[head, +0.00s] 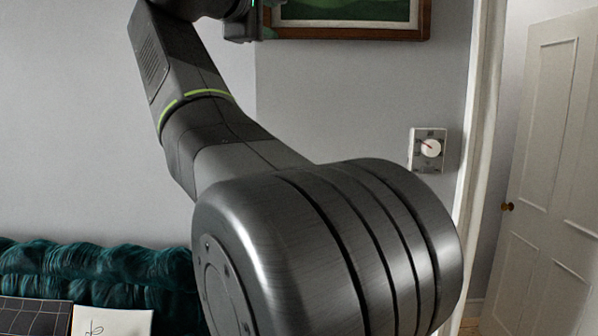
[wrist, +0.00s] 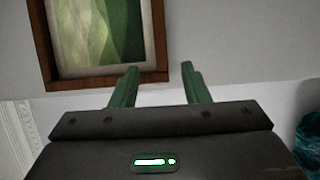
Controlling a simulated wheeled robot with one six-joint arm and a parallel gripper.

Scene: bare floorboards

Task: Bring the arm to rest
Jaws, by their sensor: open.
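My arm (head: 240,145) fills the middle of the head view, raised and bent, with its upper end running out at the top edge. In the wrist view my gripper (wrist: 161,78) shows two green fingers standing apart with nothing between them. It is open and empty. Behind the fingers are a grey wall and part of a framed picture. The fingers cannot be made out in the head view.
A wood-framed green picture (head: 350,28) hangs on the wall near my raised arm. A white wall dial (head: 430,148) is right of the arm. A panelled door (head: 548,170) stands at the far right. Dark teal tufted upholstery (head: 110,268) lies low left, with a white card (head: 112,321) before it.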

